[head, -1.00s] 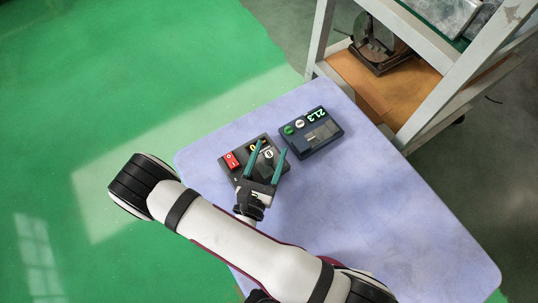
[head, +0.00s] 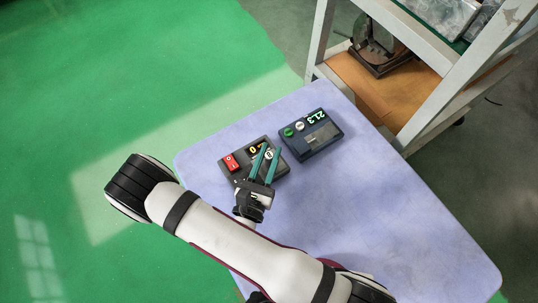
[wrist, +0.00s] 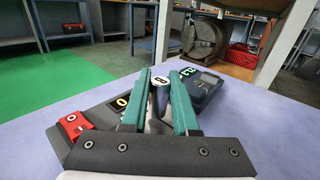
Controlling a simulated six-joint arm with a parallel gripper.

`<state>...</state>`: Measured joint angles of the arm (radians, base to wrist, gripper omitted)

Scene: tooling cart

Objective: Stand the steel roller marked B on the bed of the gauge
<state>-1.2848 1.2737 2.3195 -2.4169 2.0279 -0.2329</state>
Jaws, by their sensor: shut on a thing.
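The steel roller (head: 269,154) is upright between my fingers, its pale round top marked with a dark letter. The letter looks like B in the wrist view (wrist: 160,80). My gripper (head: 269,148) is shut on it, with one teal finger on each side. The roller is at the dark device with a red switch (head: 232,161) and a yellow 0 display; whether its foot touches that device is hidden. A second dark device (head: 312,148), reading 21.3, stands just to the right, with a grey bed-like part and green and white round spots. The frames do not label either device as the gauge.
Both devices stand on the pale blue cart top (head: 390,220), whose right and front parts are clear. A metal rack (head: 415,125) with a brown shelf stands beyond the cart's far right edge. Green floor lies to the left.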

